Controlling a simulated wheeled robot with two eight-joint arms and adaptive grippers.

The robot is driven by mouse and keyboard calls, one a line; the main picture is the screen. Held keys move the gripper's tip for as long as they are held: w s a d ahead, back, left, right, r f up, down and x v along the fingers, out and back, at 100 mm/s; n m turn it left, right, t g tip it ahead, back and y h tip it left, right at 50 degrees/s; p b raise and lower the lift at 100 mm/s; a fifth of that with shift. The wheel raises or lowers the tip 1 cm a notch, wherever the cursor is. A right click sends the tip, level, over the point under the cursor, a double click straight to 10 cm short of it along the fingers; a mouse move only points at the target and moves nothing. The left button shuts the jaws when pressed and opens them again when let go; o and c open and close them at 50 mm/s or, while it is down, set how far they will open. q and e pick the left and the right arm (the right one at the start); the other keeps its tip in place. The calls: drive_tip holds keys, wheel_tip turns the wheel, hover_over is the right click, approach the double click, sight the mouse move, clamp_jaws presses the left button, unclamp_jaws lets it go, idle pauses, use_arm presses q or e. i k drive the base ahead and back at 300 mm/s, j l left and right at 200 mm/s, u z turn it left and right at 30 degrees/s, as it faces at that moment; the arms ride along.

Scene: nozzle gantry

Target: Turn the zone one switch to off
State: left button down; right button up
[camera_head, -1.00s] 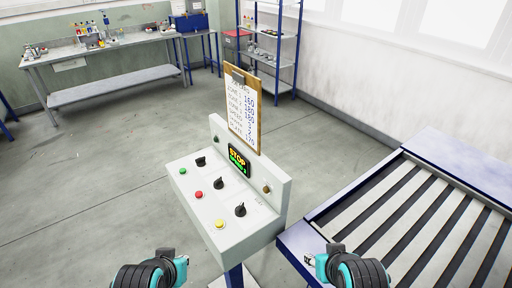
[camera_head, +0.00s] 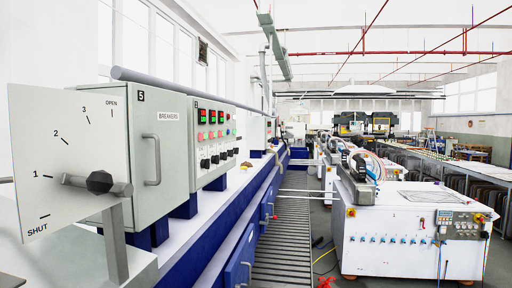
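No switch labelled zone one can be read in this view. A grey control box (camera_head: 213,142) on the left carries green and red lights or buttons and a row of black knobs (camera_head: 210,162). Its small labels are too small to read, so I cannot tell the knobs' settings. The console with the STOP display is out of view. Neither of my grippers is in view.
A white dial plate (camera_head: 50,130) marked SHUT to OPEN stands at the near left, its lever (camera_head: 95,183) near 1. A closed BREAKERS cabinet (camera_head: 172,150) is behind it. A roller conveyor (camera_head: 285,235) runs down the middle; a white machine (camera_head: 400,235) stands right.

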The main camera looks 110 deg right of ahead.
sight(205, 163)
drive_tip(key=z, duration=3.35)
drive_tip(key=l, duration=0.1)
drive_tip(key=i+z, duration=0.05)
